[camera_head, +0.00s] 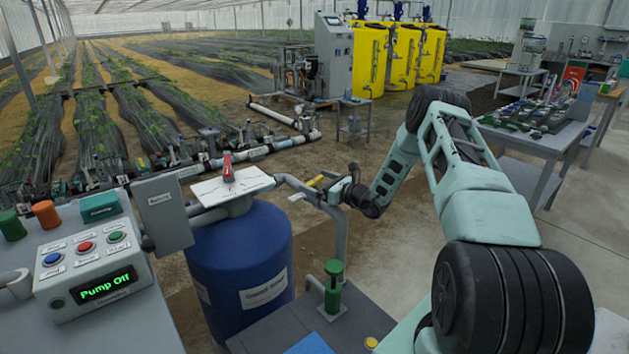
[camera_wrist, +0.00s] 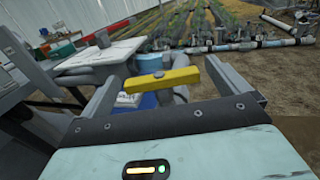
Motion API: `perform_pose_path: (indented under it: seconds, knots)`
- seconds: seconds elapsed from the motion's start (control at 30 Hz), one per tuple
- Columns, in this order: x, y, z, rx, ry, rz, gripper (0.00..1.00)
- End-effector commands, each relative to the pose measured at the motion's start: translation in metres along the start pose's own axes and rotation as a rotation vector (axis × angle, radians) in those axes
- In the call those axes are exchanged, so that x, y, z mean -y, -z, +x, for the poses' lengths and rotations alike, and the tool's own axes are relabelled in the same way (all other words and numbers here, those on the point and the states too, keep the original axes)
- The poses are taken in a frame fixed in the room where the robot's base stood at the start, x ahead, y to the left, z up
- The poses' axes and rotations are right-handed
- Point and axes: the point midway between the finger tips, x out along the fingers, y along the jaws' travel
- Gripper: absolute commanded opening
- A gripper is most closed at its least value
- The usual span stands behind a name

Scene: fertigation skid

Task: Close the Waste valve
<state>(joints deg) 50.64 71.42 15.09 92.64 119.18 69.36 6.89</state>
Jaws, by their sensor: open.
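A yellow lever handle (camera_head: 316,181) sits on the grey pipework to the right of the blue drum. No readable label marks it as the Waste valve. In the wrist view the yellow lever (camera_wrist: 162,79) lies crosswise between my two fingers, with a round bolt head at its middle. My gripper (camera_head: 311,192) is open at the lever, one finger to each side of it. The wrist view also shows my gripper (camera_wrist: 163,69) with a gap at the lever's left end and its right end close to the right finger. Contact cannot be told.
The blue drum (camera_head: 240,265) carries a white board (camera_head: 230,188) with a red handle (camera_head: 227,167). A control box (camera_head: 95,258) reading "Pump Off" stands at left. A green-topped fitting (camera_head: 333,285) rises below my gripper. Open floor lies behind the pipe.

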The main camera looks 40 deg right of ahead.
Motion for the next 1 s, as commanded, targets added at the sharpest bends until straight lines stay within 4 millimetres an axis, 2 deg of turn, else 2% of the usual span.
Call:
perform_pose_path:
  seconds: [0.17, 0.47, 0.5, 0.63, 0.83, 1.0]
  knots:
    - [0.000, 0.000, 0.014, 0.000, 0.000, 0.001, 1.00]
    - [0.000, 0.000, 0.016, 0.000, 0.001, 0.001, 1.00]
    - [0.000, 0.000, 0.016, 0.000, 0.001, 0.001, 0.94]
    - [0.000, 0.000, 0.016, 0.000, 0.000, 0.001, 0.59]
    - [0.000, 0.000, 0.016, 0.002, 0.020, 0.003, 0.59]
    - [-0.001, -0.002, 0.016, 0.003, 0.135, 0.006, 0.59]
